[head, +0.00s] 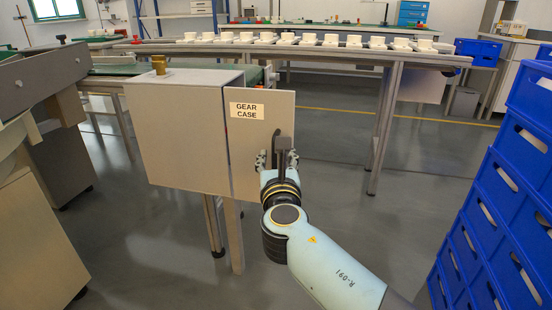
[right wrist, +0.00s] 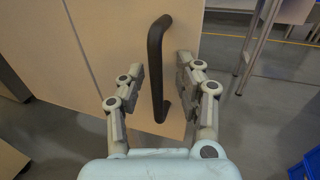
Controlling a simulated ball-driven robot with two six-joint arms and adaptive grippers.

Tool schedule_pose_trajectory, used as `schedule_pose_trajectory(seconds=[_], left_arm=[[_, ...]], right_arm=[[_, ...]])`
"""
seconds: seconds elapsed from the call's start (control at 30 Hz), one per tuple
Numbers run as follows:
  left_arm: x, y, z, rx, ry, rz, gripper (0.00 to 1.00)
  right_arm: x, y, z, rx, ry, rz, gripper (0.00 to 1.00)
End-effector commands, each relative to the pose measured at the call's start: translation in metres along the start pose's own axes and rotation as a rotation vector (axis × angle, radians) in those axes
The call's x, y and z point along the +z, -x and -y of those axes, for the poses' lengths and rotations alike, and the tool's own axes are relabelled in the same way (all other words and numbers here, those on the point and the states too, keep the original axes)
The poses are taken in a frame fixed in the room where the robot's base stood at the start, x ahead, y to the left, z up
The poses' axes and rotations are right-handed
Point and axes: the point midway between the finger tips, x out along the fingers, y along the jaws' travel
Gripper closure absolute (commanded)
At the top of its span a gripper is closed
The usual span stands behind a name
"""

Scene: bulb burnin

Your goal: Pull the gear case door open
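The gear case (head: 175,135) is a beige box in the middle of the head view. Its door (head: 252,165), with a "GEAR CASE" label (head: 247,110), reaches out past the box's right top corner and looks swung part way out. A narrow dark gap runs between door and box. The dark bar handle (right wrist: 157,70) stands upright near the door's free edge. My right gripper (right wrist: 160,80) is open with a finger on each side of the handle. Gaps show between fingers and handle in the right wrist view. My left gripper is out of view.
Stacked blue crates (head: 495,215) stand close on the right. A conveyor (head: 330,53) with several white items crosses behind the case. A brass-coloured fitting (head: 159,65) sits on the case top. The floor (head: 370,250) between the case and crates is clear apart from my arm.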

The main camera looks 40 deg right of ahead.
Motion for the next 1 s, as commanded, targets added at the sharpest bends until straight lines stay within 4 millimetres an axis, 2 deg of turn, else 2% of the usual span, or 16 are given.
schedule_pose_trajectory(seconds=[0.2, 0.5, 0.63, 0.8, 1.0], left_arm=[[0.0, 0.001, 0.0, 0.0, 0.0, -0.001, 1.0], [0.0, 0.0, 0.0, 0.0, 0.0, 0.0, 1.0], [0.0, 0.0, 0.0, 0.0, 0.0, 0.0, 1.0], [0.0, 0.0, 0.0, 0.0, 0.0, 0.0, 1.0], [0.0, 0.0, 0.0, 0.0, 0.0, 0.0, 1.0]], right_arm=[[0.01, 0.0, 0.0, -0.001, -0.004, 0.002, 0.66], [0.069, 0.0, 0.0, -0.001, -0.006, 0.003, 0.66], [0.088, 0.0, 0.001, -0.002, -0.004, 0.002, 0.66], [0.099, 0.0, 0.001, 0.0, -0.002, 0.0, 0.66], [0.1, 0.0, 0.001, 0.0, 0.0, 0.0, 0.66]])
